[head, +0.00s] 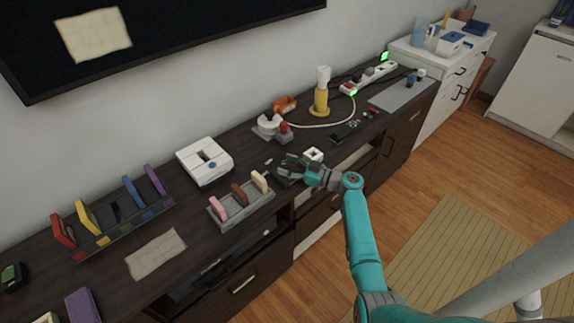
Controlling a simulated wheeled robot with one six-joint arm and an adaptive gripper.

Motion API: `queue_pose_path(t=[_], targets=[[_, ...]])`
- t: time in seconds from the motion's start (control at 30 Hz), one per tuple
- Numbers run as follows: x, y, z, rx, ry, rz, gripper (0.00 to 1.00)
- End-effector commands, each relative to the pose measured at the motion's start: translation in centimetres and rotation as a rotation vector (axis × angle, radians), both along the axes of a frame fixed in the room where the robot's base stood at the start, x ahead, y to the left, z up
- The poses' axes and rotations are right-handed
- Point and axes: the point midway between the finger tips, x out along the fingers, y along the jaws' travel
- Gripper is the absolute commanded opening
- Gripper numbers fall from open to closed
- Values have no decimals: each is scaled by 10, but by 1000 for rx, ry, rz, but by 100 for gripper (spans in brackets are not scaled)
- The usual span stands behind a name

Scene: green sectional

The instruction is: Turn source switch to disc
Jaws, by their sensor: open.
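My gripper (295,168), dark with a teal arm behind it, is above the dark sideboard (130,205), near its front edge at the middle. A small dark item lies under or beside the fingers and is partly hidden, so I cannot tell what it is. A small white block with a dark square on top (314,154) is just right of the fingers. I cannot tell which object is the source switch, and no disc label is readable. A grey base with a white part and a red knob (271,127) stands behind the gripper.
A tray with upright pink, brown and cream pieces (241,207) is left of the gripper. A white box (204,160), yellow lamp-like stand (320,95), orange item (284,104) and power strip (368,76) stand farther back. A coloured rack (110,225) is at left.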

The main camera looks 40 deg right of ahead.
Motion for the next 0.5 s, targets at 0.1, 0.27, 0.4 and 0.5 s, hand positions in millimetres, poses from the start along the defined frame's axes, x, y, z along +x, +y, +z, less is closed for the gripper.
queue_pose_path(t=[0.1, 0.27, 0.4, 0.5], targets=[[-13, -7, -1, 1, 0, -3, 63], [-40, -20, -1, 0, 0, -5, 63], [-66, -32, 0, 0, 0, -4, 63], [-81, -39, -1, 1, 0, -3, 63]])
